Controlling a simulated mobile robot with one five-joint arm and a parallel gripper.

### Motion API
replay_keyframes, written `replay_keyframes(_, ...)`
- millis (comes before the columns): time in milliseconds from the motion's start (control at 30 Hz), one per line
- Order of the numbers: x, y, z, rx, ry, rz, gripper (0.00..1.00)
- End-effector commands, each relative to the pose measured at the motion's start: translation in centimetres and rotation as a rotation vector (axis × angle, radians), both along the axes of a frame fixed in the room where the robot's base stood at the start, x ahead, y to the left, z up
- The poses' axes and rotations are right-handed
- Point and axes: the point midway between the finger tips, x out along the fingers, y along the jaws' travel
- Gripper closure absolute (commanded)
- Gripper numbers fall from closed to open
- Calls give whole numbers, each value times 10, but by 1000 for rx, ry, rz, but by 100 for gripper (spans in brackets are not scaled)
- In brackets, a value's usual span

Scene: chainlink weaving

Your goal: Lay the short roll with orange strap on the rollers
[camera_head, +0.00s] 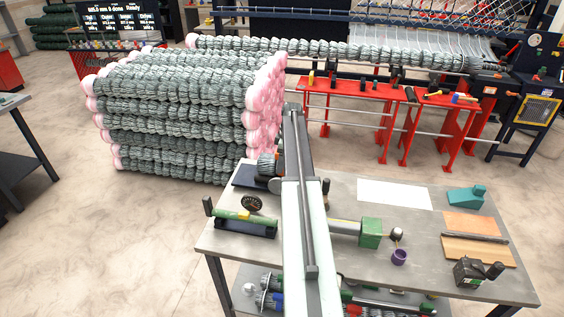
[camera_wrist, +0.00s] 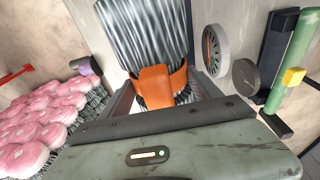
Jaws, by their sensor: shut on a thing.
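The short roll (camera_wrist: 145,35) is a bundle of grey wire with an orange strap (camera_wrist: 158,88) around its near end. It fills the upper middle of the wrist view. My gripper (camera_wrist: 163,102) is shut on it near the strap, though its fingertips are largely hidden. In the head view the grey roll (camera_head: 266,164) shows only in part, left of my arm, above the back left of the workbench (camera_head: 345,262). A dark flat piece (camera_head: 246,177) lies beside and below it. I cannot tell whether this belongs to the rollers, or whether the roll touches it.
A round dial (camera_head: 252,203) and a green bar with a yellow tag on a dark holder (camera_head: 245,226) are close by on the bench. A pile of pink-ended rolls (camera_head: 180,110) stands behind.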

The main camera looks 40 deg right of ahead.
Motion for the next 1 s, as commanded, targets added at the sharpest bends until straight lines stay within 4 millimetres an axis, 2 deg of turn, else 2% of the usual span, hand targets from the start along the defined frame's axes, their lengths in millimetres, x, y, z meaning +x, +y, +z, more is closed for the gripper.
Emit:
replay_keyframes(900, 1, 1, -12, 0, 0, 2, 100)
replay_keyframes(933, 1, 2, -12, 0, 0, 2, 25)
replay_keyframes(1000, 2, 2, -11, 0, 0, 3, 5)
